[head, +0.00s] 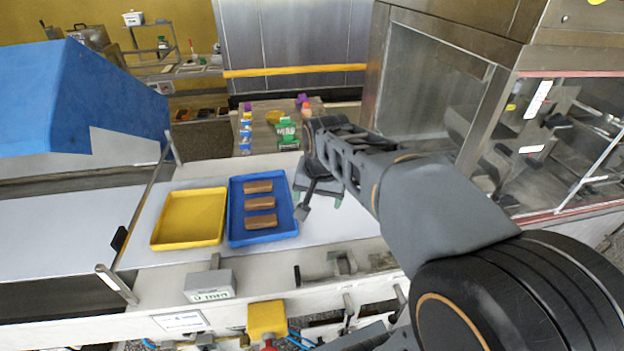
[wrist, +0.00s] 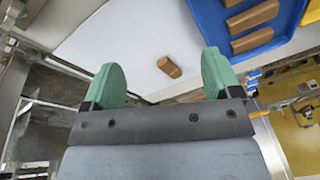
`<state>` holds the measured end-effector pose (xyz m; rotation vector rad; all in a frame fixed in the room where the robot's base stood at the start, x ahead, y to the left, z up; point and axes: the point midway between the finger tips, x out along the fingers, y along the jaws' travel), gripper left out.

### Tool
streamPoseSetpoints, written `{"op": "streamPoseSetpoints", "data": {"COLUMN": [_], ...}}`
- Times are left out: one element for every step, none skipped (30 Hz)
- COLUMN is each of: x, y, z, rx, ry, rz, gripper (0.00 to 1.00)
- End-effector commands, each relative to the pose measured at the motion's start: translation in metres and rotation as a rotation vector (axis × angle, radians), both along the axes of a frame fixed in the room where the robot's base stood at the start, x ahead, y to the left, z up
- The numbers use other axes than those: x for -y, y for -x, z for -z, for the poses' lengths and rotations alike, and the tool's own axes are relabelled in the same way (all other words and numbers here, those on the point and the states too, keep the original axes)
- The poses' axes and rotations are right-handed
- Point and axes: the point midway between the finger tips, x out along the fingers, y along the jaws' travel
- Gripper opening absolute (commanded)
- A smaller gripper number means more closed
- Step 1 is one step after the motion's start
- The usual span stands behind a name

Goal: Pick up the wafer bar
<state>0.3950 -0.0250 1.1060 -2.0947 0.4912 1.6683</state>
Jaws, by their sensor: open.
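A single brown bar, the wafer bar (wrist: 169,67), lies alone on the white belt surface in the wrist view. My gripper (wrist: 162,72) is open, with its two green fingers apart and nothing between them. In the picture the bar appears between the fingertips; the bar lies beyond them on the surface, and the gap is hard to judge. In the head view my gripper (head: 320,204) is right of the blue tray, and my arm hides the loose bar. Three similar brown bars (head: 259,204) lie in the blue tray (head: 235,213).
An empty yellow tray (head: 190,218) stands left of the blue tray. A blue hood (head: 85,100) covers the belt at left. A steel cabinet with a clear front (head: 440,90) stands at right. Small coloured items (head: 287,128) sit on a table behind.

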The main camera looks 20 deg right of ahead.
Motion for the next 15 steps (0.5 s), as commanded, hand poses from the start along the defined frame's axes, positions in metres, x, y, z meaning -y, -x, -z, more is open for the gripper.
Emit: {"op": "streamPoseSetpoints", "data": {"x": [0.009, 0.014, 0.020, 0.024, 0.029, 0.035, 0.039, 0.044, 0.050, 0.055, 0.059, 0.064, 0.068, 0.072, 0.076], "y": [-0.024, -0.037, -0.052, -0.063, -0.074, -0.087, -0.096, -0.105, -0.116, -0.124, -0.130, -0.139, -0.144, -0.149, -0.155], "z": [-0.013, -0.017, -0.021, -0.023, -0.025, -0.027, -0.027, -0.027, -0.027, -0.026, -0.025, -0.024, -0.023, -0.021, -0.020], "rx": [-0.028, -0.040, -0.057, -0.069, -0.079, -0.093, -0.103, -0.112, -0.124, -0.131, -0.139, -0.149, -0.155, -0.160, -0.165], "ry": [-0.023, -0.037, -0.051, -0.062, -0.071, -0.084, -0.090, -0.097, -0.105, -0.111, -0.115, -0.121, -0.124, -0.126, -0.130], "rz": [0.119, 0.190, 0.279, 0.344, 0.408, 0.489, 0.547, 0.605, 0.678, 0.728, 0.777, 0.836, 0.879, 0.917, 0.964], "gripper": [0.89, 0.91, 0.95, 0.98, 1.00, 1.00, 1.00, 1.00, 1.00, 1.00, 1.00, 1.00, 1.00, 1.00, 1.00]}}
